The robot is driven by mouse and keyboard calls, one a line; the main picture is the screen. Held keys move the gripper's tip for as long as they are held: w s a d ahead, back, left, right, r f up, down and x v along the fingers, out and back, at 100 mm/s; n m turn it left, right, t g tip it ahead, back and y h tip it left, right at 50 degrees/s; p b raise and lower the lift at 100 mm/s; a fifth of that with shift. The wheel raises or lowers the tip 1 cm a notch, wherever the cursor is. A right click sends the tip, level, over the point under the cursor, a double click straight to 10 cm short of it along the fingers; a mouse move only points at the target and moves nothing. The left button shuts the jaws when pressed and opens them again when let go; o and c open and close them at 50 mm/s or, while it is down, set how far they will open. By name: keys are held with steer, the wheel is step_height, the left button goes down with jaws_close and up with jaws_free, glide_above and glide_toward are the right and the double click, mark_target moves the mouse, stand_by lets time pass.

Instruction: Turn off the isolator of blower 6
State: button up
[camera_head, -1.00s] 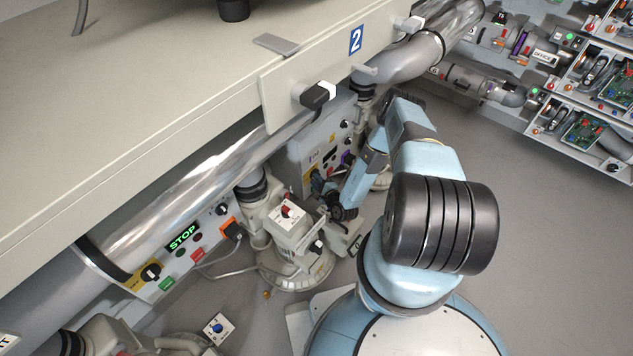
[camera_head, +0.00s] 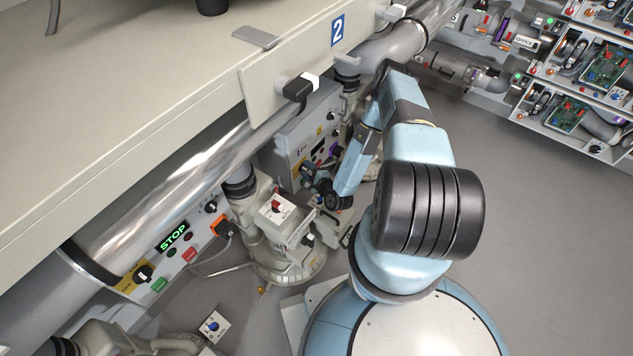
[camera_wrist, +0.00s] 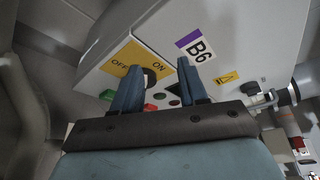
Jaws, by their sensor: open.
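The B6 control box (camera_wrist: 265,45) fills the upper part of the wrist view, with a purple-edged B6 label (camera_wrist: 195,46). Its isolator is a dark knob (camera_wrist: 150,77) on a yellow plate (camera_wrist: 122,62) marked OFF and ON. The left finger partly covers the plate, and the knob shows between the fingers; its exact setting is unclear. My gripper (camera_wrist: 158,66) is open, with one finger each side of the knob in the picture. I cannot tell whether they touch. In the head view, my gripper (camera_head: 320,186) is small and close to the box front (camera_head: 290,142).
A red button (camera_wrist: 150,107) and a green button (camera_wrist: 107,95) sit by the isolator. A pale blower with a red-knobbed box (camera_head: 277,208) stands left of my gripper. Another panel reads STOP (camera_head: 173,237). A bench (camera_head: 130,90) overhangs the boxes. The right floor (camera_head: 520,210) is clear.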

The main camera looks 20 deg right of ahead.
steer(key=s+r, duration=0.6)
steer(key=s, duration=0.5)
steer(key=shift+d+r, duration=0.15)
steer(key=shift+r, duration=0.1)
steer(key=shift+c, duration=0.4)
